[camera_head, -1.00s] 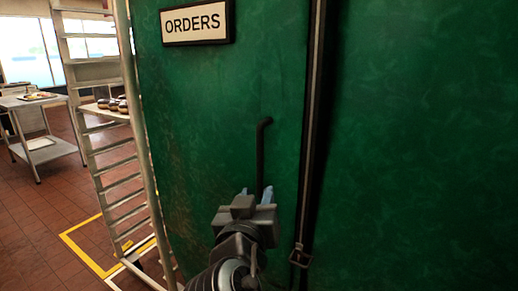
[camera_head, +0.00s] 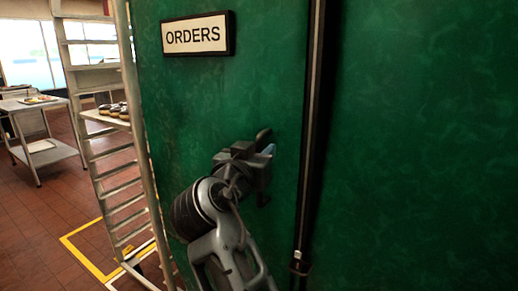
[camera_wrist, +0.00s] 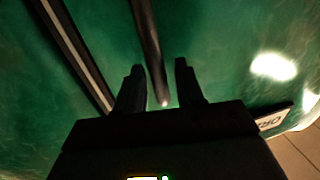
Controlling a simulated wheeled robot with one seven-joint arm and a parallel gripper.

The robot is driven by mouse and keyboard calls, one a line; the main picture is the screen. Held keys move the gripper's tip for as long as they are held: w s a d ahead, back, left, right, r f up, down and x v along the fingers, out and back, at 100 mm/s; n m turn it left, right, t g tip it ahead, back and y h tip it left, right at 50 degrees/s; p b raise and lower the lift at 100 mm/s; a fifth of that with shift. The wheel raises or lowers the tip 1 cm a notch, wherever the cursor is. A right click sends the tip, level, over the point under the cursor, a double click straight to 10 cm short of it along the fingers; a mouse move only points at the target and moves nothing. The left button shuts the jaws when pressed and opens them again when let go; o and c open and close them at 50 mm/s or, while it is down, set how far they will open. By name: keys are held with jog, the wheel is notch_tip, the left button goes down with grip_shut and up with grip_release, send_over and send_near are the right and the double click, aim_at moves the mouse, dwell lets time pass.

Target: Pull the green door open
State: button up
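The green door (camera_head: 200,100) fills the middle of the head view and looks shut against the dark vertical strip to its right. Its dark upright bar handle (camera_head: 263,136) is mostly hidden behind my gripper (camera_head: 268,158); only its top shows clearly. In the wrist view the handle (camera_wrist: 149,45) runs down between the two fingers of my gripper (camera_wrist: 159,75). The fingers are apart, with a gap on each side of the bar, so my gripper is open around the handle and not clamped on it.
An ORDERS sign (camera_head: 197,35) hangs on the door above the handle. A dark strip with a latch (camera_head: 312,120) borders a green panel (camera_head: 430,140) at right. A metal rack (camera_head: 112,165) stands close at left, with a steel table (camera_head: 40,147) farther back on open tiled floor.

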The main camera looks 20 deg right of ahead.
jog(key=shift+w+d, duration=0.2)
grip_shut()
dwell(0.5)
